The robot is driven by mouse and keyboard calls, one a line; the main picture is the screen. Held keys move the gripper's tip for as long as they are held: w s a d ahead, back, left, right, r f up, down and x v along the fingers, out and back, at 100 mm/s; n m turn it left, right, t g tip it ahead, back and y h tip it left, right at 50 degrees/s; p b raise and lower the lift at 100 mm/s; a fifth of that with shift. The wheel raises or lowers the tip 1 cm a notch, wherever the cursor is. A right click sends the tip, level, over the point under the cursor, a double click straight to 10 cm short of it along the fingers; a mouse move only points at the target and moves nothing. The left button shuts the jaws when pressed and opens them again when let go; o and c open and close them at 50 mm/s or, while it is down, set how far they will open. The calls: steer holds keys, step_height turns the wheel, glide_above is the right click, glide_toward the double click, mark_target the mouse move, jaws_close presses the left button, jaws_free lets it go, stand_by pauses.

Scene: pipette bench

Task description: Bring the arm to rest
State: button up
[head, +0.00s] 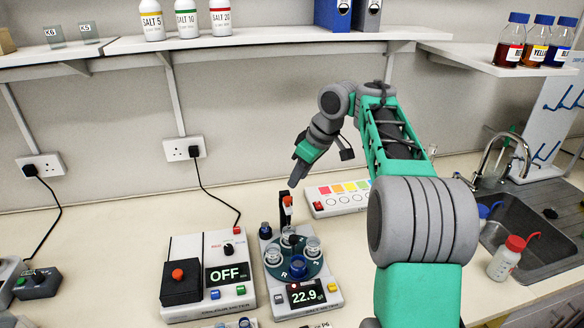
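My arm reaches up from the lower right and bends over, with its wrist pointing down toward the bench. My gripper (294,184) hangs just above the black upright post with a red part (287,206) at the back of the round-plate device (322,297). Whether it touches the post cannot be told. The fingertips are small and seen edge-on, so their opening is unclear. I see nothing clearly held in the gripper.
A white meter (208,290) reading OFF stands left of the device, which reads 22.9. A colour-button panel (338,198) lies behind my arm. A sink (520,240) and red-capped bottle (506,258) are right. Shelves (250,39) hang above.

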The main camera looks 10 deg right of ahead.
step_height(320, 180, down, 10)
steer(key=s+d+m, duration=0.2)
steer(key=d+m, duration=0.1)
steer(key=m, duration=0.3)
steer(key=s+d+f+m+g+h, duration=0.1)
steer(key=s+f+m+g, duration=0.15)
steer(key=s+f, duration=0.45)
steer(key=s+a+r+m+h, duration=0.2)
steer(key=s, duration=1.5)
steer(key=a+r+n+t, duration=0.1)
steer(key=a+r+t, duration=0.2)
steer(key=r, duration=0.4)
steer(key=shift+s+a+n+t, duration=0.35)
steer(key=shift+a, duration=0.4)
